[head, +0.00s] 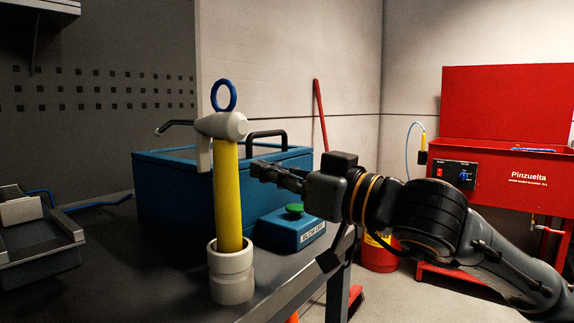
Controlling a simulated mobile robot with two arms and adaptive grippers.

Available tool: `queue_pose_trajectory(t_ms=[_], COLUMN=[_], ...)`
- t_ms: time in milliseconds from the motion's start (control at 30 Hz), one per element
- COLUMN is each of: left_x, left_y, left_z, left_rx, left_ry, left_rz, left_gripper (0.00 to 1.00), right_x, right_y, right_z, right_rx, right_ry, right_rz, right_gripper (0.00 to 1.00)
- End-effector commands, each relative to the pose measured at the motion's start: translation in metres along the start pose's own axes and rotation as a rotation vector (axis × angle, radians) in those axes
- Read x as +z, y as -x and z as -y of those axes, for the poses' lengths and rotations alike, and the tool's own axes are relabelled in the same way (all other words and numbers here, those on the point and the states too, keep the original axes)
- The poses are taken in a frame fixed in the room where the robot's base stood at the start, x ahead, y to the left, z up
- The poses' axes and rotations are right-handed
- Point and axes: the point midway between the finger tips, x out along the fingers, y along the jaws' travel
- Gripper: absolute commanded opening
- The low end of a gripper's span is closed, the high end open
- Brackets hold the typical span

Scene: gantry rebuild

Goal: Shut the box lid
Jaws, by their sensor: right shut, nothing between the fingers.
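A blue box (170,193) stands on the dark workbench, with black handles showing at its top. Its top looks flat and grey-framed; I cannot tell how far its lid is shut. My right gripper (262,170) comes in from the right and is shut and empty. In the picture it lies in front of the box's right part, near the upper edge; I cannot tell whether it touches. A hammer with a yellow handle (228,195) stands upright in a grey cup and hides part of the box front. My left gripper is not in view.
The grey cup (231,278) stands at the bench's front. A small blue unit with a green button (294,209) sits right of it, below my right gripper. A grey tray (40,258) is at the left. A red washing station (500,170) stands at the right, off the bench.

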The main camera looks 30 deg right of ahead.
Motion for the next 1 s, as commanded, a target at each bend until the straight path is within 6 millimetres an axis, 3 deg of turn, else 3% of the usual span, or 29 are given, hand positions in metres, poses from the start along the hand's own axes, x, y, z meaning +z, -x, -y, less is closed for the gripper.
queue_pose_trajectory(t_ms=[100,400,867,1000], left_x=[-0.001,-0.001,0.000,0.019], left_y=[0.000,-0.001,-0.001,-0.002], left_z=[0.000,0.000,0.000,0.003], left_rx=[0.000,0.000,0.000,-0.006], left_ry=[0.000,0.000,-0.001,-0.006], left_rz=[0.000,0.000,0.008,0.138], left_gripper=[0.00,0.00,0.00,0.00], right_x=[-0.002,-0.008,-0.010,-0.021], right_y=[0.017,0.035,0.041,0.040], right_z=[0.001,-0.001,0.002,0.002], right_rx=[0.004,0.007,-0.001,0.000], right_ry=[0.010,0.009,0.007,0.007], right_rz=[-0.002,-0.019,-0.020,-0.021], right_gripper=[0.00,0.00,0.00,0.00])
